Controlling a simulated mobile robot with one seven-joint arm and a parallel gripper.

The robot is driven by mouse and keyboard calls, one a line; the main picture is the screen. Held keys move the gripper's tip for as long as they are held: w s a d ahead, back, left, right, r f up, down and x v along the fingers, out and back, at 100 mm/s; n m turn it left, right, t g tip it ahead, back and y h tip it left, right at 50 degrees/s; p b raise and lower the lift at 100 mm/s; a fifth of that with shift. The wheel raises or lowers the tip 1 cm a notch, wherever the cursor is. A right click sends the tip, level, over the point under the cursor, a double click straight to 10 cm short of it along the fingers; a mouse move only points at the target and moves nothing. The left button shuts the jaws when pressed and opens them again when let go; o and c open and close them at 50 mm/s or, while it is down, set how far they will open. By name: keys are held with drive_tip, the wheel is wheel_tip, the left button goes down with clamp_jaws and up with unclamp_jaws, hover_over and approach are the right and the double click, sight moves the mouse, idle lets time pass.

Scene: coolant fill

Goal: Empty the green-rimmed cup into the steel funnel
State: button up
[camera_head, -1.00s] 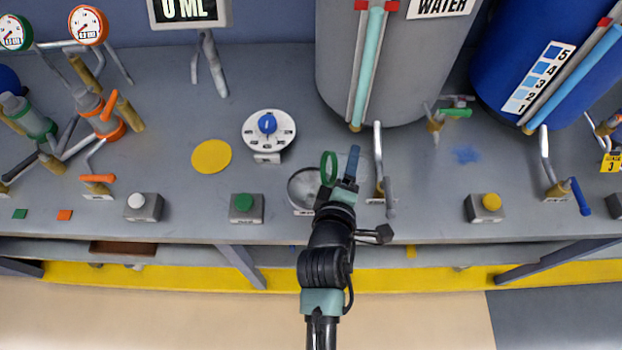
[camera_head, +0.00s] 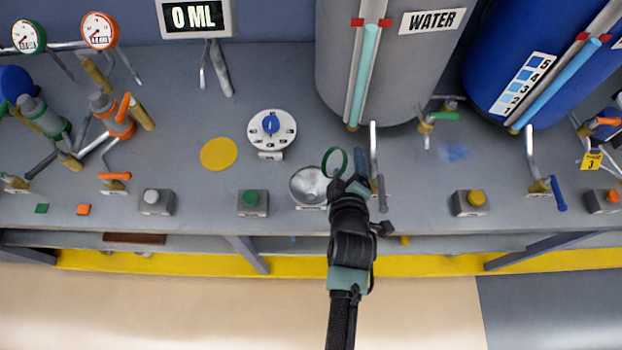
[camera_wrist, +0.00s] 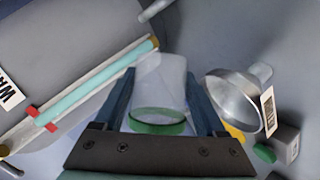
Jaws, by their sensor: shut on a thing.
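The clear cup with a green rim (camera_wrist: 158,122) is between my gripper's two blue fingers (camera_wrist: 165,105) in the wrist view. Its rim is toward the wrist camera. In the head view the green rim (camera_head: 335,160) shows as a ring, and the clear wall is hard to make out. My gripper (camera_head: 352,172) is shut on the cup above the front of the bench. The steel funnel (camera_head: 308,183) is just left of and below the cup in the head view, and right of it in the wrist view (camera_wrist: 234,98). Whether the cup holds liquid cannot be told.
A bent spout with a grey handle (camera_head: 376,165) stands close right of my gripper. The grey water tank (camera_head: 390,70) is behind. A green button box (camera_head: 252,203) is left of the funnel. A display (camera_head: 195,17) reads 0 ML. A yellow disc (camera_head: 219,154) lies farther left.

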drive_tip(key=shift+f+b, duration=0.35)
drive_tip(key=shift+b, duration=0.05)
drive_tip(key=shift+w+d+r+m+y+b, duration=0.1)
drive_tip(key=shift+d+r+m+y+b, duration=0.1)
drive_tip(key=shift+r+m+y+b, duration=0.4)
drive_tip(key=f+b, duration=0.1)
drive_tip(key=d+f+m+y+b, duration=0.1)
drive_tip(key=b, duration=0.1)
drive_tip(key=shift+w+d+f+m+g, duration=0.1)
drive_tip(key=shift+d+m+g, duration=0.05)
drive_tip(key=shift+m+g, duration=0.15)
drive_tip(key=shift+w+d+r+m+y+b, duration=0.1)
drive_tip(key=shift+d+r+m+y+b, duration=0.05)
drive_tip(key=shift+d+m+y+b, duration=0.7)
drive_tip(key=shift+w+d+r+m+y+b, duration=0.1)
drive_tip(key=shift+d+m+y+b, duration=0.6)
drive_tip(key=shift+y+b, duration=0.25)
drive_tip(key=shift+a, duration=0.1)
